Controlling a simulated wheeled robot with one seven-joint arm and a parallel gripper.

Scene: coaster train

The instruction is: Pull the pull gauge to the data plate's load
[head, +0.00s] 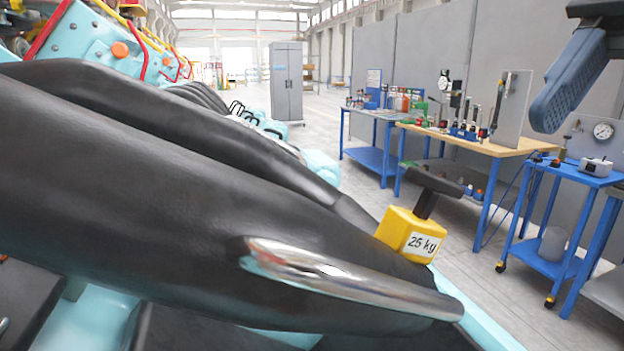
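A blue-grey ribbed finger pad on a dark mount, which looks like part of my gripper (570,80), hangs at the upper right. Only one finger shows, so its opening cannot be judged, and nothing is seen held. I cannot clearly make out the pull gauge; a small upright tool with a round dial (444,80) stands on the wooden-topped bench, too small to identify. No readable data plate is in view. A large black padded restraint (180,190) with a chrome grab bar (345,278) fills the left and middle foreground.
A yellow 25 kg weight (411,234) with a black handle sits at the restraint's far end. Workbenches (520,146) with tools line the right wall. A grey cabinet (287,85) stands behind; the aisle floor is clear.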

